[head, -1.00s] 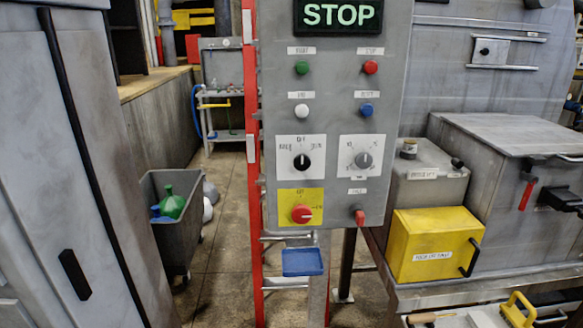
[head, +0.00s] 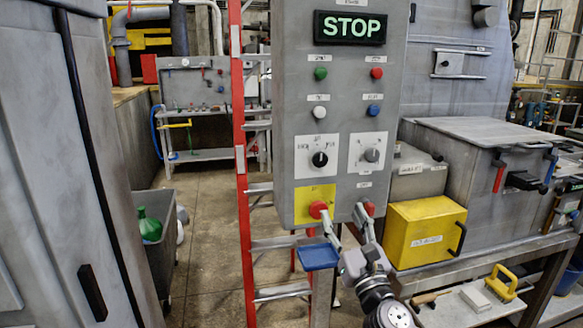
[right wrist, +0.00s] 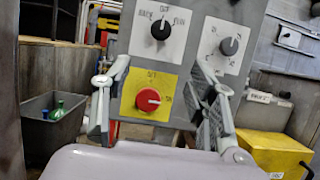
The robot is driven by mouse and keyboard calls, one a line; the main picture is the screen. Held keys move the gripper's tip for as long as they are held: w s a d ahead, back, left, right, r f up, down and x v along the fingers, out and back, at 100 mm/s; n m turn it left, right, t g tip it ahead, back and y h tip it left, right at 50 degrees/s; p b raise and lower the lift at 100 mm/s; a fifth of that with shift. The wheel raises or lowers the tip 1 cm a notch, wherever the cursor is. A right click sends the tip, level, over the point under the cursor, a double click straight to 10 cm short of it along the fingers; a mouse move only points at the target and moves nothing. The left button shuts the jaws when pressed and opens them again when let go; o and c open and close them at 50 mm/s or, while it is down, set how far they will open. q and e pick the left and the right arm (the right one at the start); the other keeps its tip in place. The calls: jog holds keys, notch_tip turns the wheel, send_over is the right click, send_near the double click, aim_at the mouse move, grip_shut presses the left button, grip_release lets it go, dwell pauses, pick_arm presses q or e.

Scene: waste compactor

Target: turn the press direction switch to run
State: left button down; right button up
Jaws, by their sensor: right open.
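The press direction switch (head: 320,159) is a black knob on a white plate of the grey control panel. The plate has labels at left, top and right. In the right wrist view the knob (right wrist: 161,29) shows at the top, its white mark pointing about up, to the middle label. My right gripper (head: 346,220) is open and empty at the panel's lower edge, below the knob. In the right wrist view its fingers (right wrist: 162,66) stand apart on either side of the yellow plate with the red knob (right wrist: 148,99). My left gripper is not in view.
A grey knob (head: 372,155) sits right of the switch. Green, red, white and blue buttons and a lit STOP sign (head: 350,27) are above. A red ladder (head: 240,160) stands left of the panel. A yellow box (head: 425,232) is at right, a blue tray (head: 319,257) below.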

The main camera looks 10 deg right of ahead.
jog(key=r, duration=0.1)
jog(key=p, duration=0.2)
send_near(321, 160)
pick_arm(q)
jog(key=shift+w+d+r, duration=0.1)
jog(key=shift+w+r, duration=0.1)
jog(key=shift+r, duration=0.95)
pick_arm(e)
jog(key=x, duration=0.9)
jog(key=shift+w, duration=0.15)
jog(key=c, duration=1.1)
jog(key=shift+c, duration=0.2)
